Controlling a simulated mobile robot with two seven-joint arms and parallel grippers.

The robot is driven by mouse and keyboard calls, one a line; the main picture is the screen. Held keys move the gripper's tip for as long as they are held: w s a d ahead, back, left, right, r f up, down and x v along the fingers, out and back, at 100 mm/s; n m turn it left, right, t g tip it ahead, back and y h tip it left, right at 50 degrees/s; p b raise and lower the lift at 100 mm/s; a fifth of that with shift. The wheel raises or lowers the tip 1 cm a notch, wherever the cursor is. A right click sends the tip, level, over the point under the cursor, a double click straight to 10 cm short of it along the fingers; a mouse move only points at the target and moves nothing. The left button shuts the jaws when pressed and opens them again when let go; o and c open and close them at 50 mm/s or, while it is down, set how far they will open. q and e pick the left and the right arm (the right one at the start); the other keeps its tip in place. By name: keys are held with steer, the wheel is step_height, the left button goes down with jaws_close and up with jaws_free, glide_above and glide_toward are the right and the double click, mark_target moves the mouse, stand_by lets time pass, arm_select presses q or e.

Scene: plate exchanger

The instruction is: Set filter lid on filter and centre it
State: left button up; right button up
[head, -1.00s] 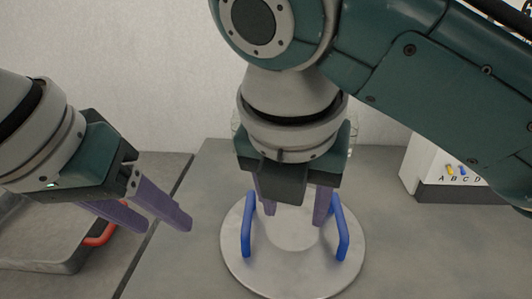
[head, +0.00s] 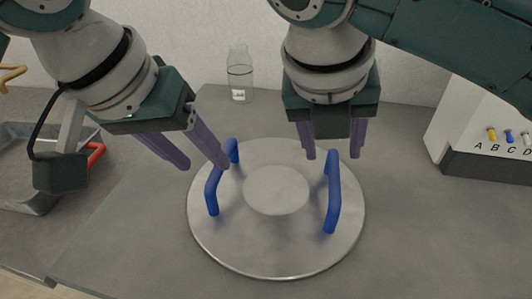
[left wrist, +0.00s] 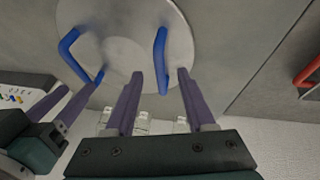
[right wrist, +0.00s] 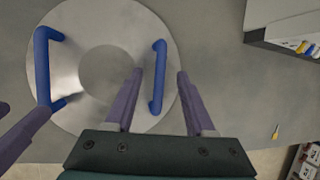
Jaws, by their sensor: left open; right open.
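The filter lid (head: 270,250) is a round grey metal disc with a raised centre. It has a left blue handle (head: 212,190) and a right blue handle (head: 334,195). It also shows in the left wrist view (left wrist: 110,25) and right wrist view (right wrist: 75,25). No filter can be made out separately; whether one is under the lid is hidden. My left gripper (head: 206,167) is open at the left handle, whose end shows between the fingers in the left wrist view. My right gripper (head: 333,157) is open at the right handle, which shows between its fingers in the right wrist view.
A clear glass bottle (head: 240,78) stands behind the lid near the wall. A white and dark box (head: 480,165) with coloured pegs and letters is at the right. A grey tray (head: 30,205) with a red handle is at the left. Bench around the lid's front is clear.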

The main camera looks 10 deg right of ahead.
mark_target(214, 171)
arm_select(q)
steer(key=shift+x, duration=2.95)
arm_select(e)
steer(key=shift+x, duration=2.95)
arm_select(q)
steer(key=shift+c, duration=0.3)
arm_select(e)
steer(key=shift+c, duration=0.3)
arm_select(q)
jaws_close()
arm_select(e)
jaws_close()
arm_select(q)
steer(key=shift+r, duration=0.1)
arm_select(e)
steer(key=shift+r, duration=0.1)
